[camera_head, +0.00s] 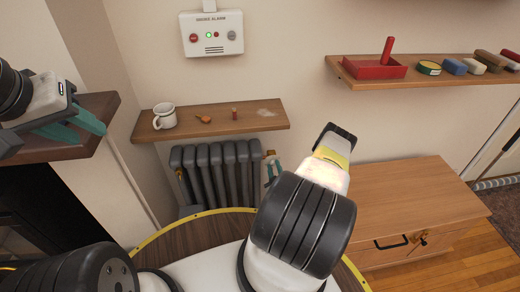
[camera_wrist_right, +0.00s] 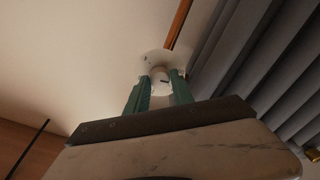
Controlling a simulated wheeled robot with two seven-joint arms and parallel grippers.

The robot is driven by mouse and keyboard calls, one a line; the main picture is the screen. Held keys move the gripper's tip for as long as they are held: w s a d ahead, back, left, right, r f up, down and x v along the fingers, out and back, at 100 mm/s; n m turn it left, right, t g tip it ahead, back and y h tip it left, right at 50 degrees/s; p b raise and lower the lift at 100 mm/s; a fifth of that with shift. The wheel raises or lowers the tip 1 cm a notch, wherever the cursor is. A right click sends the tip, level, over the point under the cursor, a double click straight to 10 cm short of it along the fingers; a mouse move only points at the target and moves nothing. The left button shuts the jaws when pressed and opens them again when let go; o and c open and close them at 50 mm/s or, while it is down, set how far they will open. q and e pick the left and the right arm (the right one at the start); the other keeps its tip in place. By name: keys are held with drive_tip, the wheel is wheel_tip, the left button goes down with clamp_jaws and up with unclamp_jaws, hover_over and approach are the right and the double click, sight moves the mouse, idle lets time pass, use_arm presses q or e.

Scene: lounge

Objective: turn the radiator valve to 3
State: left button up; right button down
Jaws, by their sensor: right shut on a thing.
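The dark grey radiator (camera_head: 217,170) stands against the wall below the small wooden shelf. Its white valve knob (camera_wrist_right: 160,76) shows in the right wrist view, between the two green fingers of my right gripper (camera_wrist_right: 160,88), which is shut on it. A small dark mark shows on the knob, but I cannot read a number. In the head view my right gripper (camera_head: 272,168) is at the radiator's right end, small and partly hidden by my own arm. My left gripper (camera_head: 76,128) is at the left, its green fingers apart and empty, in front of a dark shelf.
A wooden shelf (camera_head: 185,128) above the radiator holds a white mug (camera_head: 164,116) and small items. A wooden cabinet (camera_head: 410,195) stands to the right.

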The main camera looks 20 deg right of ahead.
drive_tip(key=m, duration=0.4)
drive_tip(key=shift+m, duration=0.4)
drive_tip(key=m, duration=0.3)
drive_tip(key=shift+m, duration=0.3)
drive_tip(key=m, duration=0.4)
drive_tip(key=shift+s+m, duration=0.1)
drive_tip(key=shift+m, duration=0.2)
drive_tip(key=m, duration=0.3)
drive_tip(key=shift+f+m, duration=0.1)
drive_tip(key=shift+m, duration=0.2)
drive_tip(key=m, duration=0.3)
drive_tip(key=shift+d+m, duration=0.1)
drive_tip(key=shift+m, duration=0.2)
drive_tip(key=m, duration=0.3)
drive_tip(key=shift+m, duration=0.3)
drive_tip(key=m, duration=0.3)
drive_tip(key=shift+f+m, duration=0.1)
drive_tip(key=shift+m, duration=2.1)
